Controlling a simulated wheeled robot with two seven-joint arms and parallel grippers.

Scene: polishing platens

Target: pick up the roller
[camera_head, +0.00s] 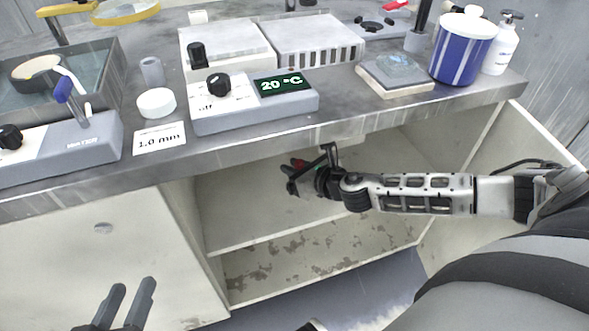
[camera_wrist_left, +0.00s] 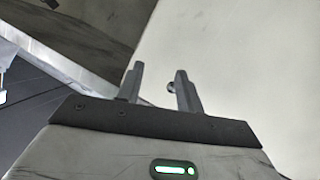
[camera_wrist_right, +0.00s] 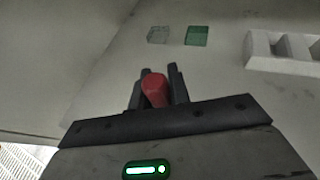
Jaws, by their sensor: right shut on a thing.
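My right gripper (camera_head: 293,177) reaches into the open cabinet under the bench. In the right wrist view its fingers (camera_wrist_right: 157,82) are shut on a red rounded handle (camera_wrist_right: 154,90). Red also shows at the fingertips in the head view (camera_head: 298,163). I take this to be the roller; the rest of it is hidden, and I cannot tell whether it touches the shelf. My left gripper (camera_head: 128,290) is low in front of the cabinet's left door. Its fingers (camera_wrist_left: 158,78) stand apart with nothing between them.
The cabinet shelf (camera_head: 260,225) lies below my right gripper, under the worktop edge (camera_head: 350,132). The right wrist view shows a green block (camera_wrist_right: 197,36), a clear block (camera_wrist_right: 158,35) and a white slotted rack (camera_wrist_right: 285,52). An open door (camera_head: 520,125) stands at right.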

